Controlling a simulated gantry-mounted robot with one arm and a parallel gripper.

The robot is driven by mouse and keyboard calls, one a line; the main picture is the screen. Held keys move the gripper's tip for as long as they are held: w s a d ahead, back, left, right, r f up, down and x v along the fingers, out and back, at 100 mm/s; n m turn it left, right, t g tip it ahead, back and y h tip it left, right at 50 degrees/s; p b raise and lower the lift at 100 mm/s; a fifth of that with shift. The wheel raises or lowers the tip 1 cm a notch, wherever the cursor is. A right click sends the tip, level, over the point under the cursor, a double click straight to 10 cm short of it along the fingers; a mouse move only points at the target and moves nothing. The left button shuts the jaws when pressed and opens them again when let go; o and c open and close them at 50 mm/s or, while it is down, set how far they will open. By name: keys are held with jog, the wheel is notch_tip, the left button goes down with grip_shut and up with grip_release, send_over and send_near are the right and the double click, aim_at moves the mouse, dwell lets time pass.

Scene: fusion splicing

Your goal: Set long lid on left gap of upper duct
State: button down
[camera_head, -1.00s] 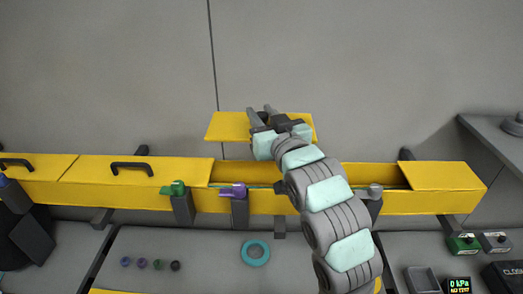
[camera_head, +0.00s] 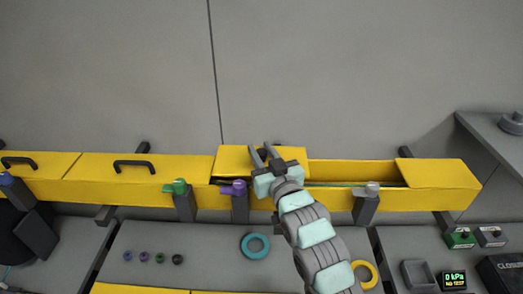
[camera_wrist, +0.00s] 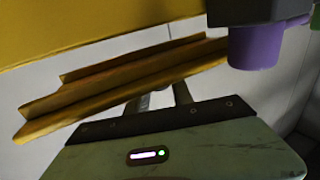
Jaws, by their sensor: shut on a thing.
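The long lid (camera_head: 230,158) is a flat yellow panel over the left part of the open stretch of the upper yellow duct (camera_head: 335,200). Its left end is close beside the fixed yellow cover with a black handle. A dark slit shows under its front left edge, so I cannot tell whether it is fully seated. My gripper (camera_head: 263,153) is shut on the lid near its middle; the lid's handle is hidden. In the wrist view, a flanged yellow piece, seemingly the lid (camera_wrist: 110,85), shows behind my fingers (camera_wrist: 160,98).
The duct is open to the right of the lid, with a green line inside, up to another yellow cover (camera_head: 435,173). Green (camera_head: 177,187), purple (camera_head: 235,188) and grey (camera_head: 370,188) fittings stand on posts along the duct front. A teal ring (camera_head: 255,246) lies on the bench below.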

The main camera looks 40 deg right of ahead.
jog(key=shift+f+b, duration=0.4)
jog(key=shift+f, duration=0.15)
jog(key=c, duration=1.1)
grip_release()
